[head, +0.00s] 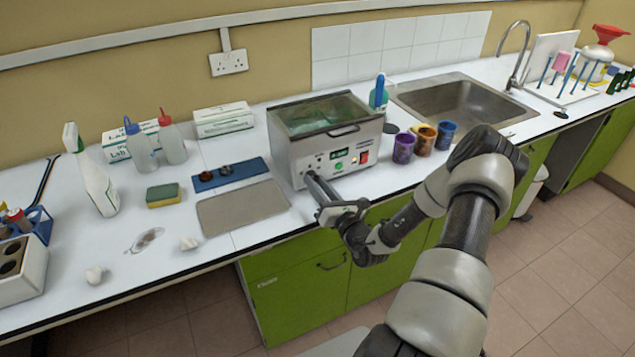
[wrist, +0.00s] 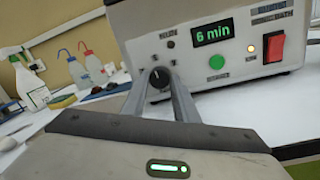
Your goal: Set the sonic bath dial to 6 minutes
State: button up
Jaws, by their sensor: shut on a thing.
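The sonic bath (head: 325,138) is a silver box with a clear lid, standing on the white counter left of the sink. Its front panel shows in the wrist view, where the green display (wrist: 212,34) reads "6 min". A round green button (wrist: 217,62) and a red switch (wrist: 273,47) are on the same panel, with an amber light lit beside the switch. The black dial (wrist: 159,77) is at the panel's left. My gripper (wrist: 160,78) is shut on the dial, one finger on each side. In the head view my gripper (head: 309,178) reaches the panel's lower left.
A grey mat (head: 243,207) and a blue tray (head: 230,175) lie left of the bath. Purple, orange and blue cups (head: 404,148) stand close to its right. A spray bottle (head: 92,173) and sponge (head: 163,195) are further left.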

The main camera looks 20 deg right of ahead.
jog(key=shift+m, duration=0.7)
jog(key=o, duration=1.1)
jog(key=shift+c, duration=0.2)
jog(key=s+d+f, duration=0.1)
jog(key=s, duration=1.6)
jog(key=shift+s+d+f, duration=0.15)
jog(key=shift+d+f, duration=0.05)
